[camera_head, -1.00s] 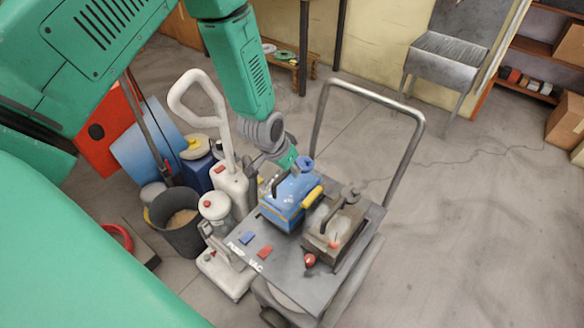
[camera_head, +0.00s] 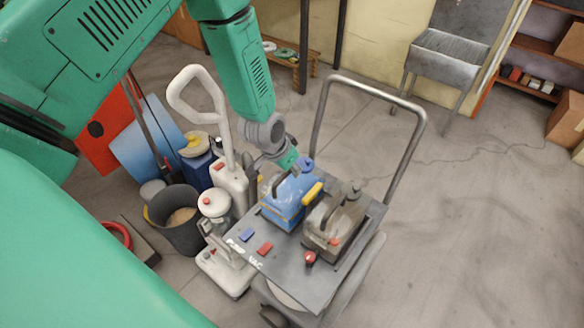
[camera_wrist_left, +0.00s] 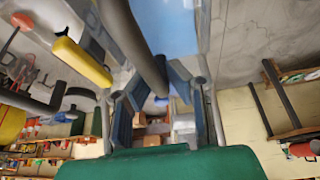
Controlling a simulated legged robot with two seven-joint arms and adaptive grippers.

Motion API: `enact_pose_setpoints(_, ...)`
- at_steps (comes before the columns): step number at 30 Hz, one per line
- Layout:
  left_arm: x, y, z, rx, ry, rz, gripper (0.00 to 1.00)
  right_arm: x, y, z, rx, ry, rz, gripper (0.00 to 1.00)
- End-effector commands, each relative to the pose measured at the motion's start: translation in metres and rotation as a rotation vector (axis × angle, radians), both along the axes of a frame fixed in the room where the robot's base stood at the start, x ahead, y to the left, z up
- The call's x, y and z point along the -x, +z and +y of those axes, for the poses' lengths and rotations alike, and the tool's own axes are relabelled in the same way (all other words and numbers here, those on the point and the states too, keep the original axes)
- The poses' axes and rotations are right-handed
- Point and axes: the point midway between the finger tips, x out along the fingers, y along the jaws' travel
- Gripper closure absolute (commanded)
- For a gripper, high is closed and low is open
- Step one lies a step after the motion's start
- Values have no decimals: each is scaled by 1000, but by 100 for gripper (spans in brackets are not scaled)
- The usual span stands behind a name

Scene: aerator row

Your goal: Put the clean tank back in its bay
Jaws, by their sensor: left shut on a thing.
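The blue tank (camera_head: 290,203) with a yellow catch (camera_head: 312,193) and a dark handle stands on the grey cart deck (camera_head: 285,268). My left gripper (camera_head: 288,166) is at the top of this tank, shut on its dark handle. In the left wrist view the handle (camera_wrist_left: 138,45) runs between the fingers of my left gripper (camera_wrist_left: 158,88), with the blue tank (camera_wrist_left: 165,25) behind. A grimy grey-brown tank (camera_head: 337,228) stands close beside it on the right. I cannot tell whether the blue tank is fully seated. My right gripper is not in view.
The cart has a tall metal push bar (camera_head: 372,84), blue and red switches, and a red knob (camera_head: 310,258). A white upright machine (camera_head: 230,180) and a dark bucket (camera_head: 176,216) crowd its left side. Clear floor lies to the right.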

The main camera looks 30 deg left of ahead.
Motion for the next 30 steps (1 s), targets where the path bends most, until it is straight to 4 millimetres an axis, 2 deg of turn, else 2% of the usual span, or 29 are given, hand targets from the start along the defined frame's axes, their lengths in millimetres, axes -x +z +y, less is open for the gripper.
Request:
enact_pose_setpoints(2, -3, 1, 0, 0, 0, -7, 100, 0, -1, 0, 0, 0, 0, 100)
enact_pose_setpoints(3, -3, 1, 0, 0, 0, -7, 80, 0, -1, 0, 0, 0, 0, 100)
enact_pose_setpoints(5, -3, 1, 0, 0, 1, -7, 62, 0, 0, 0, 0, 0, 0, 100)
enact_pose_setpoints(13, 1, -3, 1, 1, 0, 5, 62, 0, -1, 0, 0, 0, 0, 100)
enact_pose_setpoints(17, 2, 3, 1, 1, 0, 2, 62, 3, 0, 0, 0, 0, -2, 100)
enact_pose_setpoints(20, 7, 17, 2, 1, 0, 0, 62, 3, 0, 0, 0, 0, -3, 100)
enact_pose_setpoints(30, 33, 82, 7, 1, 1, -4, 62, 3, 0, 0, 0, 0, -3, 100)
